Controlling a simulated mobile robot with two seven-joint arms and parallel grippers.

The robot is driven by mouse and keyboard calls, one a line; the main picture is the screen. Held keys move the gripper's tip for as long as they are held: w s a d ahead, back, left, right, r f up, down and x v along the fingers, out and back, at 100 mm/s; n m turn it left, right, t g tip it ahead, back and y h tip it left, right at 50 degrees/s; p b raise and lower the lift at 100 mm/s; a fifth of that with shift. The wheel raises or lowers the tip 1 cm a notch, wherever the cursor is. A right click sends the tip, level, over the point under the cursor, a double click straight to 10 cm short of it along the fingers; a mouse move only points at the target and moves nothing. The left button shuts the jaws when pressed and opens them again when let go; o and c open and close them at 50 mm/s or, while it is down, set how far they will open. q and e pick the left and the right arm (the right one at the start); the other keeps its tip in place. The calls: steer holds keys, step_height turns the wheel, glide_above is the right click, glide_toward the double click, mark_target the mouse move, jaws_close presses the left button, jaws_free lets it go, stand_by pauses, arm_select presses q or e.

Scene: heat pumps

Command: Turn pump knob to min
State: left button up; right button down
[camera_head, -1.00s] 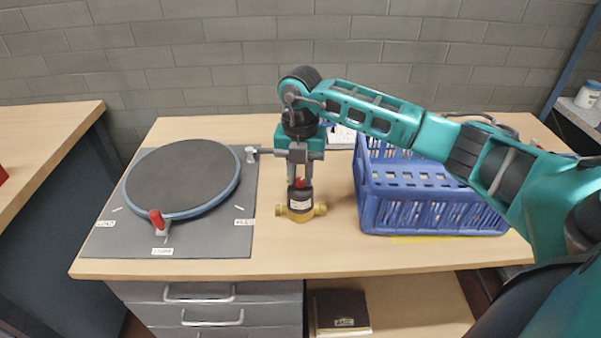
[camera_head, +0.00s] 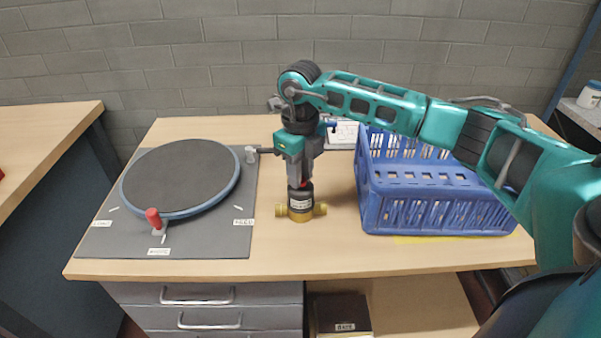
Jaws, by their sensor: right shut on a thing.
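The pump (camera_head: 300,205), with a dark body, a white label and brass side ports, stands upright on the wooden table. Its red knob (camera_head: 304,184) is on top and mostly covered by my right gripper (camera_head: 300,180). My right gripper points straight down from above and is shut on the knob. The knob's setting cannot be read. My left gripper is not in view.
A blue crate (camera_head: 425,212) stands to the right of the pump. A grey board (camera_head: 215,240) with a round dark turntable (camera_head: 182,175) and a red-tipped handle (camera_head: 153,217) lies to the left. Bare table (camera_head: 280,255) shows in front of the pump.

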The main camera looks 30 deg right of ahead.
steer(key=n+b, duration=0.1)
steer(key=n, duration=0.3)
steer(key=shift+n, duration=0.3)
steer(key=n+b, duration=0.1)
steer(key=n, duration=0.3)
steer(key=shift+n, duration=0.4)
steer(key=c, duration=0.9)
jaws_free()
step_height(320, 180, up, 13)
